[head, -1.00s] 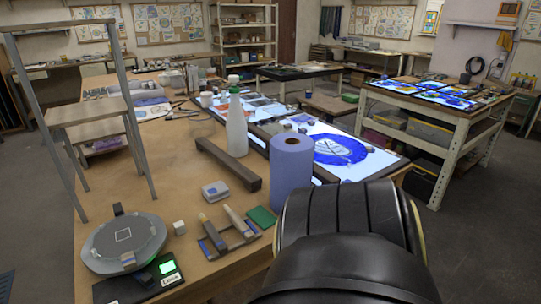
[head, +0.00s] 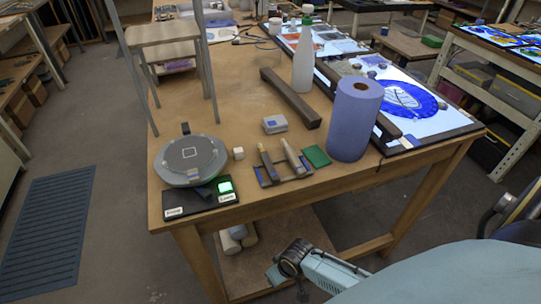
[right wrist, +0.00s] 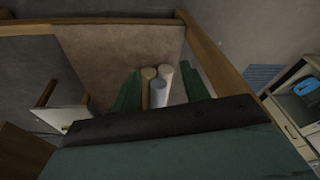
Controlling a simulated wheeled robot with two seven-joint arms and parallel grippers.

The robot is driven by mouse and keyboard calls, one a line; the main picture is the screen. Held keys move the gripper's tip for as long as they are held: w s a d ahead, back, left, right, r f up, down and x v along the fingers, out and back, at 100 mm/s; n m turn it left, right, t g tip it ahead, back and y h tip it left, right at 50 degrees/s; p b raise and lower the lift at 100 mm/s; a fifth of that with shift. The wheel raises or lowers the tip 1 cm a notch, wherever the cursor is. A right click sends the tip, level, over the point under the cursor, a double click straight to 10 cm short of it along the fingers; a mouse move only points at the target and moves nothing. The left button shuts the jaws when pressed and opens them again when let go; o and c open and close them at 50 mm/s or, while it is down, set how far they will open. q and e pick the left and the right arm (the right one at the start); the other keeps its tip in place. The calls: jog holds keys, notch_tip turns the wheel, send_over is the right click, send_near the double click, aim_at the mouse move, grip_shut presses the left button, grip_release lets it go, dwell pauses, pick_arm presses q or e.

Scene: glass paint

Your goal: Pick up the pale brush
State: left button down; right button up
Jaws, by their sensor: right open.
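The pale brush (head: 293,156) leans on a small dark rack (head: 284,181) near the table's front edge. A second brush with a brownish-yellow handle (head: 266,158) lies beside it to the left. My right gripper (head: 285,264) is low in front of the table, below the tabletop and apart from the brushes. In the right wrist view its two green fingers (right wrist: 160,85) are spread with nothing held between them. The brushes do not show in that view. My left gripper is out of view.
A blue paper roll (head: 355,118), a green pad (head: 316,156) and a small grey box (head: 275,123) stand near the rack. A round turntable (head: 190,160) is to the left. The table's front edge (head: 270,202) lies between my right gripper and the rack. Pale rolls (right wrist: 160,94) sit on the lower shelf.

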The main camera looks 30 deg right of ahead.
jog(key=w+a+r+n+p, duration=0.1)
jog(key=w+a+r, duration=0.1)
jog(key=r, duration=0.8)
jog(key=w+a+r+y+p, duration=0.1)
jog(key=w+a+r, duration=0.15)
jog(key=r, duration=0.65)
jog(key=w+a+r+n+p, duration=0.1)
jog(key=w+r, duration=0.1)
jog(key=r, duration=0.8)
jog(key=w+d+r+m+g+h, duration=0.1)
jog(key=w+d+r+m, duration=0.2)
jog(key=w+d+r, duration=0.3)
jog(key=w+d+r+m+g+h, duration=0.15)
jog(key=w+d+r, duration=0.25)
jog(key=d+r, duration=0.4)
jog(key=m, duration=0.1)
send_over(268, 162)
jog(key=shift+y, duration=0.25)
jog(key=f, duration=0.6)
jog(key=shift+s+f, duration=0.25)
jog(key=shift+f, duration=0.15)
jog(key=shift+w+f+p, duration=0.15)
jog(key=shift+f+p, duration=0.05)
jog(key=shift+f, duration=1.2)
jog(key=shift+w+f+p, duration=0.1)
jog(key=shift+f+p, duration=0.05)
jog(key=shift+f, duration=1.2)
jog(key=shift+c, duration=0.2)
grip_shut()
